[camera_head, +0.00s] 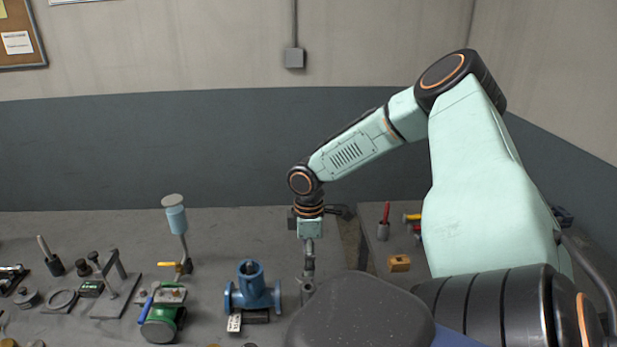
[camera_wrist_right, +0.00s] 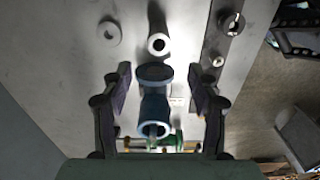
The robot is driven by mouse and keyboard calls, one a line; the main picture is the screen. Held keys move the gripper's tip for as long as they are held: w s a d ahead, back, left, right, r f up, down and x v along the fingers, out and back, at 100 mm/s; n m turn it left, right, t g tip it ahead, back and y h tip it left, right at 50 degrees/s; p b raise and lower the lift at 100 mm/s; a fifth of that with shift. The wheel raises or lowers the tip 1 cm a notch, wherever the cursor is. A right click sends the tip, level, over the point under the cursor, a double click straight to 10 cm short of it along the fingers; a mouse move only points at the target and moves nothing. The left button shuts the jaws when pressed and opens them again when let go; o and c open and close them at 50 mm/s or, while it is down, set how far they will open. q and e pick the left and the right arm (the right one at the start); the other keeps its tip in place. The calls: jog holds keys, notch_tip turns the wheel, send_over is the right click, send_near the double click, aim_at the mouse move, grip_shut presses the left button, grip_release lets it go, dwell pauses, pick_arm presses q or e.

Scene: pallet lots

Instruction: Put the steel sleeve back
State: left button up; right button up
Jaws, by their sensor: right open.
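My right gripper (camera_head: 308,275) points down at the bench, to the right of the blue flanged pipe fitting (camera_head: 252,290). In the right wrist view my right gripper (camera_wrist_right: 159,75) is open, with nothing held between its spread fingers. The blue fitting (camera_wrist_right: 155,105) appears between and below the fingers there. A bright, pale tube end with a dark bore (camera_wrist_right: 157,43) lies beyond the fingertips and may be the steel sleeve. A flatter grey ring (camera_wrist_right: 109,31) is to its left. I cannot clearly pick out the sleeve in the head view. My left gripper is not in view.
A dark strip (camera_wrist_right: 214,55) with ring-like parts runs along the bench edge. The back of the bench is clear.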

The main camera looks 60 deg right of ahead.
jog(key=s+a+f+m+y, duration=0.1)
jog(key=s+a+f+y, duration=0.15)
jog(key=a, duration=0.85)
jog(key=s+a+f+m+y, duration=0.15)
jog(key=a+f, duration=0.25)
jog(key=a, duration=0.7)
jog(key=s+a+f+m+h, duration=0.2)
jog(key=s+a, duration=0.1)
jog(key=s, duration=0.5)
jog(key=s+a+f+m+h, duration=0.2)
jog(key=s+a+f+m, duration=0.1)
jog(key=s, duration=0.5)
jog(key=shift+s+a, duration=0.25)
jog(key=shift+a, duration=0.1)
jog(key=shift+d+m, duration=0.1)
jog(key=shift+m, duration=0.15)
